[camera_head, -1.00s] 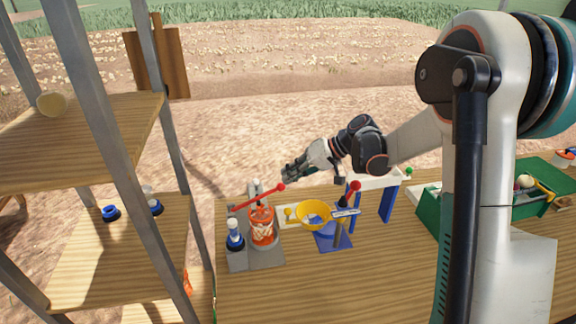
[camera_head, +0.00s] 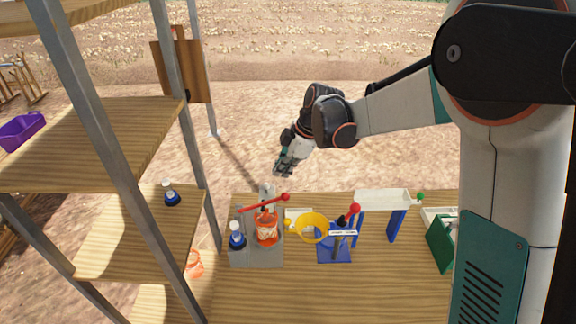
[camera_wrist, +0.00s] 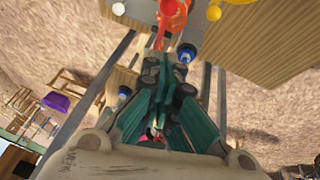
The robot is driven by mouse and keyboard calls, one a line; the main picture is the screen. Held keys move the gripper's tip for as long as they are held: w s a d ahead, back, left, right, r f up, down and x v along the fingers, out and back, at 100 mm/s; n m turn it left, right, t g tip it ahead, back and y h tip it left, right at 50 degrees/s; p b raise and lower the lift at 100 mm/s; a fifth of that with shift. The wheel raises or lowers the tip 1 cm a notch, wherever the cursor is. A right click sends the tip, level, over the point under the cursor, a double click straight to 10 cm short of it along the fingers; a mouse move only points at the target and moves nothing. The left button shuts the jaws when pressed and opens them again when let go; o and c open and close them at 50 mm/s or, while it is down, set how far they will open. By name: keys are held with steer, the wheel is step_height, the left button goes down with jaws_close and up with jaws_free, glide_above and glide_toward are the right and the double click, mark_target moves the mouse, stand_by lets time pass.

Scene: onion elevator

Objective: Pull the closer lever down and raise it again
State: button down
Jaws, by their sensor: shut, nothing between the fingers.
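A long red lever (camera_head: 265,203) with a round red knob slants up to the right over an orange jar-like container on a grey base at the left of the bench. In the wrist view a red bar (camera_wrist: 160,38) shows beyond the fingers. A second red-knobbed lever (camera_head: 352,212) stands on a blue stand beside the yellow bowl. My gripper (camera_head: 282,169) is shut and empty. In the head view it appears just above the long lever's knob, pointing down-left, with no visible contact. The wrist view shows its dark fingertips (camera_wrist: 168,82) close up.
The yellow bowl (camera_head: 312,226) and a white tray on blue legs (camera_head: 383,199) stand to the right. A metal-post shelf (camera_head: 90,135) rises at the left. The bench front is clear.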

step_height(320, 180, down, 9)
steer(key=w+b, duration=0.1)
steer(key=shift+w+a, duration=0.35)
steer(key=shift+f, duration=0.15)
steer(key=d+f+y+b, duration=0.3)
steer(key=f+b, duration=0.4)
steer(key=b, duration=0.1)
steer(key=shift+d+y, duration=0.3)
steer(key=shift+d, duration=0.1)
steer(key=shift+s+r, duration=0.1)
